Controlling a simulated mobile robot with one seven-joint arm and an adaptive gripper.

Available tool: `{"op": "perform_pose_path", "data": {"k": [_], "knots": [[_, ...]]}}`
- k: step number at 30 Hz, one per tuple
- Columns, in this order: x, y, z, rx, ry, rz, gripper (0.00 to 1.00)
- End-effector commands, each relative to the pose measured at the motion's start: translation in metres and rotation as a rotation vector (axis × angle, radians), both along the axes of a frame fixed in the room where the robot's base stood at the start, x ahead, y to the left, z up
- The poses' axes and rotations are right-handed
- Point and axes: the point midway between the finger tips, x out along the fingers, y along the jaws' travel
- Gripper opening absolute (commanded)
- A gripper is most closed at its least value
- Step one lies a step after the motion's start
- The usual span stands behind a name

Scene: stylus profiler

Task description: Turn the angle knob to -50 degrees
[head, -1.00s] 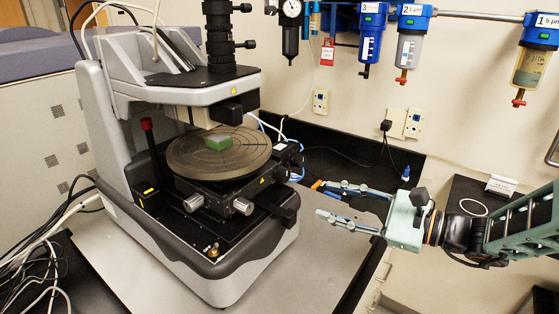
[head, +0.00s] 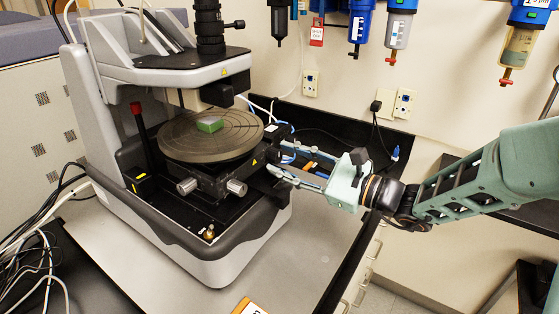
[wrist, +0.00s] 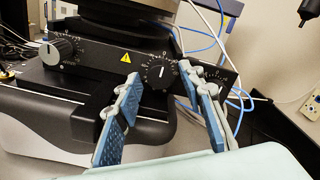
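In the wrist view a black dial knob (wrist: 160,73) with a white pointer line, pointing nearly straight up, sits on a black panel (wrist: 110,62) with tick marks around it. A second black knob (wrist: 58,50) with a white line is at the panel's left end. I cannot read which one is labelled for angle. My gripper (wrist: 160,78) is open and empty, its blue-padded fingers on either side of the dial knob in the picture; contact cannot be told. In the head view my gripper (head: 279,157) reaches the right side of the stylus profiler (head: 205,245).
The round stage (head: 185,145) carries a small green block (head: 210,124). Silver knobs (head: 236,187) stick out at the stage's front. Blue cables (wrist: 215,35) run beside the panel. An orange-edged item (head: 250,306) lies at the table's front.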

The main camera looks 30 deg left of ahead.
Motion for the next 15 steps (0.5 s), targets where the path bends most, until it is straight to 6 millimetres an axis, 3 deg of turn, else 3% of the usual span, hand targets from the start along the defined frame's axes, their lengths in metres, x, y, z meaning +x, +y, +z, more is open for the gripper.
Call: {"op": "perform_pose_path", "data": {"k": [15], "knots": [[0.0006,0.0086,-0.0001,0.000,0.001,0.000,0.36]]}}
